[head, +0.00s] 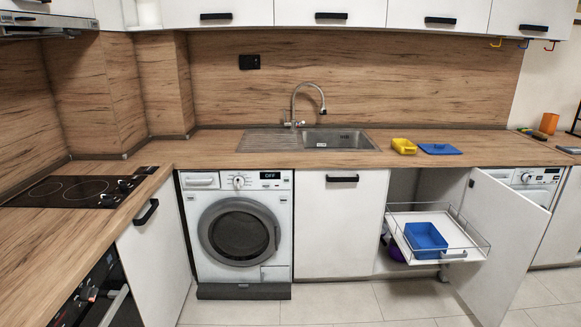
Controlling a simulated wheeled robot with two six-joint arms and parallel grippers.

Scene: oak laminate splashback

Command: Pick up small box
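A small open blue box (427,241) sits on the white pull-out shelf (460,234) of the open lower cabinet at the right. A small yellow box (404,146) stands on the countertop to the right of the sink. A flat blue piece (440,149), perhaps a lid, lies just right of the yellow box. I cannot tell from this view which of the boxes is the small box. Neither of my grippers shows in the head view.
The cabinet door (505,235) stands open to the right of the shelf, and a wire rail edges the shelf. A purple object (396,252) is partly hidden below it. The washing machine (238,228) is shut. The tiled floor in front looks clear.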

